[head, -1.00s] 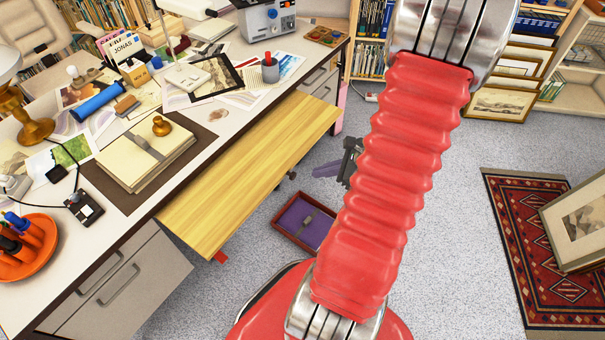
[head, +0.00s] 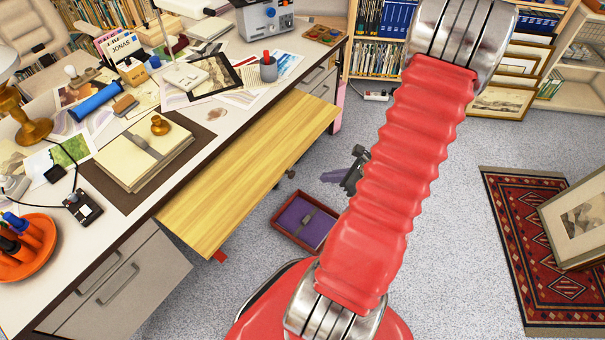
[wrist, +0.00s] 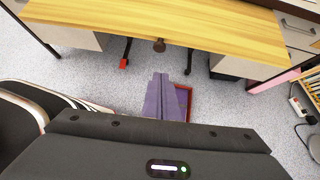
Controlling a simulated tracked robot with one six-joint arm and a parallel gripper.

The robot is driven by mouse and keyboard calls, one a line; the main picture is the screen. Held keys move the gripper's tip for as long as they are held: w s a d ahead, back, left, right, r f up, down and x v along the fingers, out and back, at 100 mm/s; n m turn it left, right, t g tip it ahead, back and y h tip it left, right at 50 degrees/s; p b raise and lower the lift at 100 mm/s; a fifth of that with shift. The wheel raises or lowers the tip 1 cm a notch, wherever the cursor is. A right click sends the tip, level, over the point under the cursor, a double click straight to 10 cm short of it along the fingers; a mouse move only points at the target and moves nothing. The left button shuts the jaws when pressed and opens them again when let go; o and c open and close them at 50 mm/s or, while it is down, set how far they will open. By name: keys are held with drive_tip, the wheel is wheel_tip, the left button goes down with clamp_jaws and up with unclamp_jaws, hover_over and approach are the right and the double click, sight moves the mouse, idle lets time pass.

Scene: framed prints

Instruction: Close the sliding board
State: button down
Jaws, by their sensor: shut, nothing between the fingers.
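The sliding board (head: 250,170) is a yellow wooden panel pulled out from under the front edge of the desk. It also shows in the wrist view, where the board (wrist: 160,35) spans the top of the picture. My gripper (head: 350,172) is partly hidden behind my red arm in the head view. In the wrist view my gripper (wrist: 160,80) shows as shut purple-grey fingers with nothing between them. It points toward the board's front edge and appears apart from it, lower in the picture. A dark knob (wrist: 159,45) is under the board's front edge.
A red tray with purple lining (head: 305,221) is on the floor below the gripper. The desk (head: 105,225) is crowded with papers, a stacked book and tools. A patterned rug (head: 555,250) and framed print (head: 578,222) are at right. Carpet between is clear.

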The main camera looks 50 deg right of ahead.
sight(294, 174)
drive_tip(key=shift+w+r+x, duration=0.3)
drive_tip(key=shift+r+x, duration=0.05)
drive_tip(key=shift+x, duration=1.45)
drive_tip(key=shift+w+r+x, duration=0.3)
drive_tip(key=shift+x, duration=1.45)
drive_tip(key=shift+w+r+x, duration=0.25)
drive_tip(key=shift+r+x, duration=0.1)
drive_tip(key=shift+x, duration=1.45)
drive_tip(key=shift+a, duration=0.15)
drive_tip(key=shift+a, duration=0.15)
